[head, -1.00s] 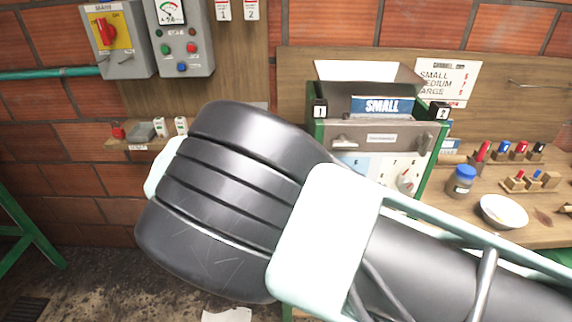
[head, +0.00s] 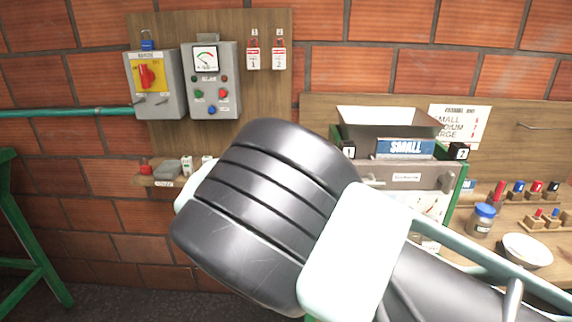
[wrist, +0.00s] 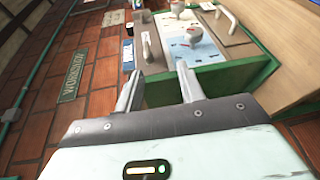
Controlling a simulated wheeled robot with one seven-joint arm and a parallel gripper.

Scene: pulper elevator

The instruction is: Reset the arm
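My arm's thick dark and pale-green links fill the lower middle of the head view, and the gripper is not visible there. In the wrist view my gripper (wrist: 160,85) shows two grey fingers apart with nothing between them. Beyond the fingers is the front of the green-framed machine, with a pale panel (wrist: 188,42) of knobs and a handle.
A grey box with a red switch on yellow (head: 147,76) and a gauge box (head: 212,80) hang on a board at the left. Two red tags (head: 266,50) hang beside them. A bench at the right holds a blue-lidded jar (head: 482,220) and white bowl (head: 527,251). A green frame (head: 30,240) stands far left.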

